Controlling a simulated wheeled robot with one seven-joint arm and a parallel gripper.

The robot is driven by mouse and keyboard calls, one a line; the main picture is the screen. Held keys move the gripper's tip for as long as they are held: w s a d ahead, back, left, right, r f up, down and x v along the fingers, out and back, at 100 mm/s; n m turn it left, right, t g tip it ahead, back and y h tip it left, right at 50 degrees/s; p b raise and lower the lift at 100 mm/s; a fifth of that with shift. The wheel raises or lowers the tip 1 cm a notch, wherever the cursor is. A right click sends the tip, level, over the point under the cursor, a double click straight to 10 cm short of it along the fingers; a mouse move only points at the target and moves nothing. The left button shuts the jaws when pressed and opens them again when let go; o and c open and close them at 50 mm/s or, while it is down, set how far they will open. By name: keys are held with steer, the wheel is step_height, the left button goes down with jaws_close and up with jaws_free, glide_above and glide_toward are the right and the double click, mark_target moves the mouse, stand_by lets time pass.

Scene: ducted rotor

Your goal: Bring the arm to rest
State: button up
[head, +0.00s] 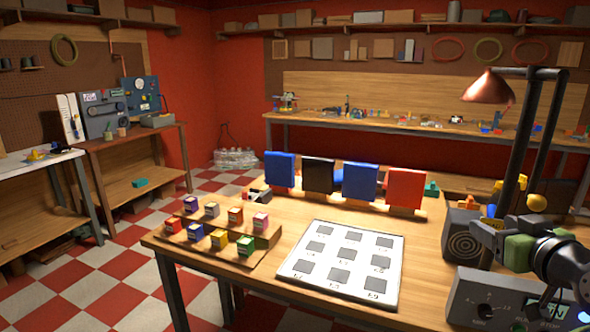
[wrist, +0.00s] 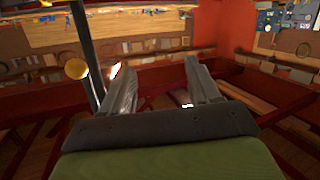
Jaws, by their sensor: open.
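My arm shows at the right edge of the head view, with a green band and dark joints. It is raised over the right end of the wooden table (head: 210,280). In the wrist view my gripper (wrist: 158,75) is open, with its two fingers apart and nothing between them. Beyond the fingers that view shows the red room wall, shelves and a bench, all at a distance. In the head view the fingertips cannot be made out clearly.
A copper lamp (head: 487,88) on a dark post, a speaker box (head: 464,238) and a grey device (head: 485,298) stand close to my arm. A white board with dark squares (head: 312,240), small coloured blocks (head: 245,245) and upright panels (head: 360,181) occupy the table.

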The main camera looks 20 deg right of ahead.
steer(key=w+a+f+n+g+y+p, duration=0.1)
steer(key=w+a+g+y+p, duration=0.15)
steer(key=a, duration=0.95)
steer(key=w+a+f+n+g+y+p, duration=0.1)
steer(key=w+a+y, duration=0.15)
steer(key=a, duration=0.95)
steer(key=s+a+f+g+p, duration=0.1)
steer(key=s+a+f+g, duration=0.1)
steer(key=s+a, duration=0.3)
steer(key=s+a+f+g+p, duration=0.2)
steer(key=s+a+f+g, duration=0.1)
steer(key=s, duration=0.7)
steer(key=a+f, duration=0.1)
steer(key=a, duration=0.1)
steer(key=shift+a+f+n, duration=0.3)
steer(key=shift+f, duration=0.05)
steer(key=shift+s+g, duration=0.1)
steer(key=shift+g, duration=0.15)
